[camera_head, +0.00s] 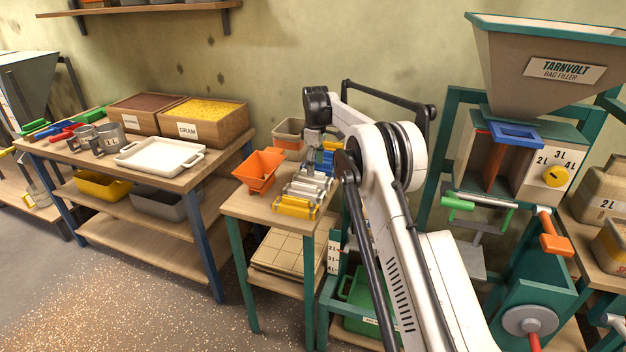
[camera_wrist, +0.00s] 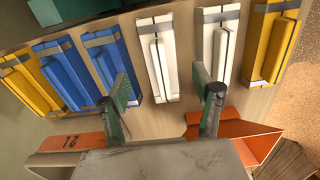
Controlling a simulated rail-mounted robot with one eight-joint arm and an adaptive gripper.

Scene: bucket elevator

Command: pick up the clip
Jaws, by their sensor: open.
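Several bar-shaped clips lie in a row on a small wooden table (camera_head: 240,206). In the wrist view they run from yellow (camera_wrist: 30,85) at left, through two blue clips (camera_wrist: 60,75) (camera_wrist: 108,58), to two white clips (camera_wrist: 160,55) (camera_wrist: 215,42) and a yellow clip (camera_wrist: 270,45) at right. The near yellow clip also shows in the head view (camera_head: 294,208). My gripper (camera_wrist: 160,88) is open and empty. Its fingers straddle the line of the left white clip, apparently above the table. In the head view my gripper (camera_head: 316,148) is partly hidden by my arm.
An orange bin (camera_head: 258,170) stands beside the clips. The bag filler (camera_head: 560,75) stands at right. A bench with a white tray (camera_head: 160,156) is at left.

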